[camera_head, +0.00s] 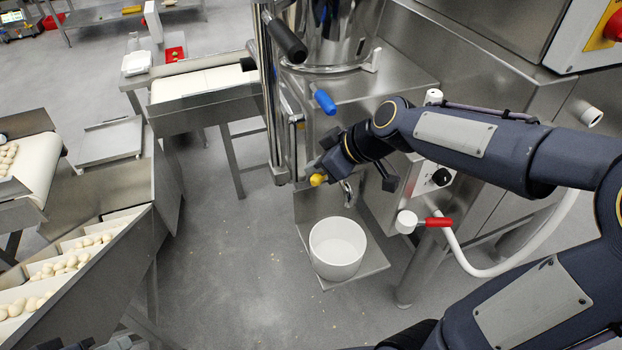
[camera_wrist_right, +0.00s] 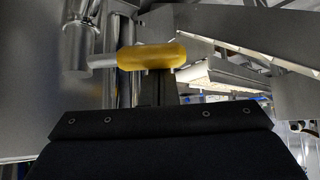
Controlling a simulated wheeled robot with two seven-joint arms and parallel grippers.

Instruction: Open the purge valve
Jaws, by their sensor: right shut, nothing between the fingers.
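A short lever with a yellow grip (camera_head: 317,180) sticks out from the machine front, above a white bucket (camera_head: 338,248). In the right wrist view the yellow grip (camera_wrist_right: 150,57) lies level across the picture, and its metal stem runs left to a steel cylindrical fitting (camera_wrist_right: 78,45). I take this lever to be the purge valve's handle. My right gripper (camera_head: 324,170) is shut with nothing held. Its fingers (camera_wrist_right: 158,88) are right at the grip, overlapping it in view; I cannot tell whether they touch. Small dark parts at the lower left edge may be my left gripper; its jaws are not readable.
A blue-handled lever (camera_head: 323,100) stands above and a red-handled lever (camera_head: 438,222) is to the right. A black-gripped bar (camera_head: 285,38) rises at the machine's left.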

